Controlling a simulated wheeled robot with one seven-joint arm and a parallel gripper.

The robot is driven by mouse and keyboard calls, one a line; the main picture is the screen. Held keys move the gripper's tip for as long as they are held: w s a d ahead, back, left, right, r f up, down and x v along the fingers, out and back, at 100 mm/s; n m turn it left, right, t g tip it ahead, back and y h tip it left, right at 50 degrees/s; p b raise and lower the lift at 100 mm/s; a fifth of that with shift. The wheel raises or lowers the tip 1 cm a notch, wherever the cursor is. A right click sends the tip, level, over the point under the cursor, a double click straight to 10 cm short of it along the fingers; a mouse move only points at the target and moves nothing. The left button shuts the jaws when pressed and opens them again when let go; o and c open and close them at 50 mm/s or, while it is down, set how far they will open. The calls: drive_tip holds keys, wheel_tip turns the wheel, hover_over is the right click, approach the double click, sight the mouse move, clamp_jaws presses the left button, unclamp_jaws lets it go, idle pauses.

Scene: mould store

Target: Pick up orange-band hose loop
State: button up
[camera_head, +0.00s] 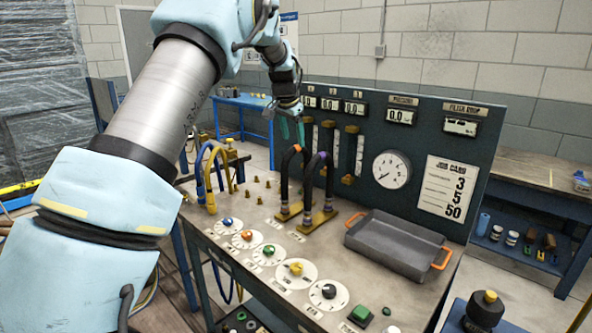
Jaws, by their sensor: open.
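A black hose loop with an orange band near its top (284,178) stands upright on a brass base on the grey bench top. Beside it, to the right, stands a second dark loop with a purplish tint (329,180); the two overlap in the picture. My gripper (292,134) is open, its teal fingers pointing down just above the top of the orange-band loop. I cannot tell whether the fingertips reach past the loop's top. The gripper looks empty.
A grey tray with orange handles (388,243) lies right of the loops. The upright gauge panel (430,150) rises close behind. Several dials with coloured knobs (297,270) line the front. Yellow and blue hoses (212,175) stand at the left.

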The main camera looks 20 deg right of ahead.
sight(295, 146)
drive_tip(key=p+x, duration=0.1)
drive_tip(key=x, duration=0.3)
drive_tip(key=shift+p+x, duration=1.95)
drive_tip(key=shift+x, duration=0.65)
clamp_jaws()
drive_tip(key=shift+d, duration=0.1)
